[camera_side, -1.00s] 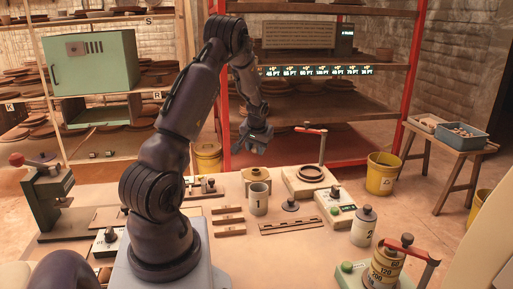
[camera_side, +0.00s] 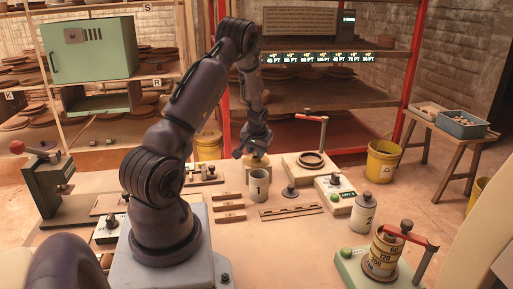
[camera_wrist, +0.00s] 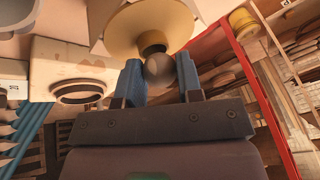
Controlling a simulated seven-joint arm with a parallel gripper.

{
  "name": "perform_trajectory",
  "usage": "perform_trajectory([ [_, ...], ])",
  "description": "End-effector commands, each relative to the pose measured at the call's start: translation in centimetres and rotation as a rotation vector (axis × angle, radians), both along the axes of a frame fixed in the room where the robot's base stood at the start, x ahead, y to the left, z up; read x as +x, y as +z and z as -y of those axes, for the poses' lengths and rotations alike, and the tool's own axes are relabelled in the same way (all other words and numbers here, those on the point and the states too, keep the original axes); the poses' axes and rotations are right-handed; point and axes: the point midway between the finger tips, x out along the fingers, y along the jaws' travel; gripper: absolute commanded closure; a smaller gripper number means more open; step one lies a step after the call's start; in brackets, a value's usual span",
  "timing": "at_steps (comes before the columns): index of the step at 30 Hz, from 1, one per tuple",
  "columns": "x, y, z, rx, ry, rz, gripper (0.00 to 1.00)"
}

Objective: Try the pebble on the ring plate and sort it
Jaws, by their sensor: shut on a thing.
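My gripper (camera_side: 253,148) is low over the yellow stand (camera_side: 257,168), behind the white cup marked 1 (camera_side: 259,187). In the wrist view my blue-sided fingers (camera_wrist: 157,80) are shut on a round grey ball (camera_wrist: 158,68). It lies in line with the dark top of the yellow stand (camera_wrist: 165,22); I cannot tell whether it is a loose pebble or a knob. The ring plate (camera_side: 311,160) is right of my gripper, beside a red-handled post, and its ring also shows in the wrist view (camera_wrist: 80,98).
Lidded jar 2 (camera_side: 362,213) and a stack of numbered rings (camera_side: 383,252) under a red lever stand at the right. A blue bin of pebble-like lumps (camera_side: 463,125) rests on the side bench. A red-framed rack stands behind.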

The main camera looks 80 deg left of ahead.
Motion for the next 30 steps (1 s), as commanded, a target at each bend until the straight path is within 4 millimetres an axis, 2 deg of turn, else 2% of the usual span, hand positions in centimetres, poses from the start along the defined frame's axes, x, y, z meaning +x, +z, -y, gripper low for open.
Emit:
perform_trajectory([
  [5,0.0,0.0,0.0,0.000,0.000,0.000,0.90],
  [6,0.0,0.0,0.0,0.000,0.000,0.000,0.57],
  [9,0.0,0.0,0.0,0.000,0.000,0.000,0.37],
  [20,0.0,0.6,0.2,0.002,0.000,0.001,0.37],
  [23,-0.1,1.8,0.7,0.002,0.000,0.001,0.37],
  [30,-0.4,6.6,2.9,0.004,-0.001,0.003,0.37],
])
